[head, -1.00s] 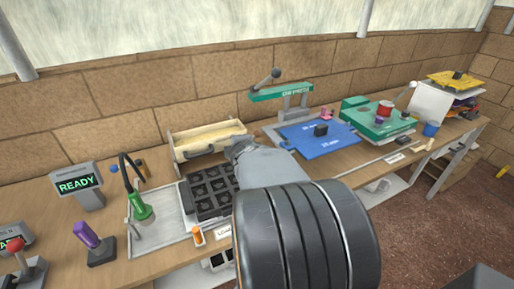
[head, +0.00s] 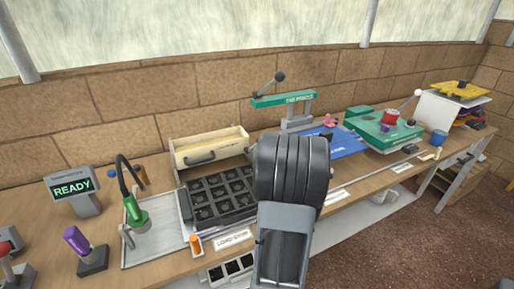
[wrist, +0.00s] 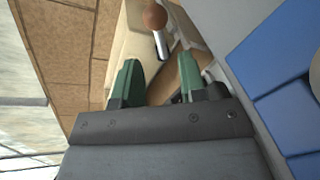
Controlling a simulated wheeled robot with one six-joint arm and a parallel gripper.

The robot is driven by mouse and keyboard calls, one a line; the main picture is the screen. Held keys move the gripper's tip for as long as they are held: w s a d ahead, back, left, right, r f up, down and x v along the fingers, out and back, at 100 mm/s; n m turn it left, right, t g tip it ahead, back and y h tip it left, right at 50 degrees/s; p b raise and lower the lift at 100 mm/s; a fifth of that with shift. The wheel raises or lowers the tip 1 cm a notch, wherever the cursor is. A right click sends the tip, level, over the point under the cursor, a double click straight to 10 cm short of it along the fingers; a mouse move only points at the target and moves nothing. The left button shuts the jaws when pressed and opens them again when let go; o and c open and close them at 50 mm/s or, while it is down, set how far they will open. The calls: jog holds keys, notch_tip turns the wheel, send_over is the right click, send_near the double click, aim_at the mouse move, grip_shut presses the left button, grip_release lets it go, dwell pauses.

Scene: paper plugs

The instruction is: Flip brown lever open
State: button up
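A brown ball knob (wrist: 155,17) on a short metallic stem, the lever, shows at the top of the wrist view. My gripper (wrist: 159,80) is open, with its two green fingers apart and nothing held between them. The knob is beyond the fingertips, roughly in line with the gap, and apart from them. In the head view my arm hides the gripper, and I cannot make out the lever there.
A cream drawer box (head: 212,146) and a black tray with round recesses (head: 218,200) lie left of my arm. A green press (head: 284,98) stands behind it. A blue mat (head: 347,144) lies right, also in the wrist view (wrist: 270,60).

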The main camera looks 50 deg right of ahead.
jog(key=shift+x, duration=2.75)
jog(key=shift+c, duration=0.2)
grip_shut()
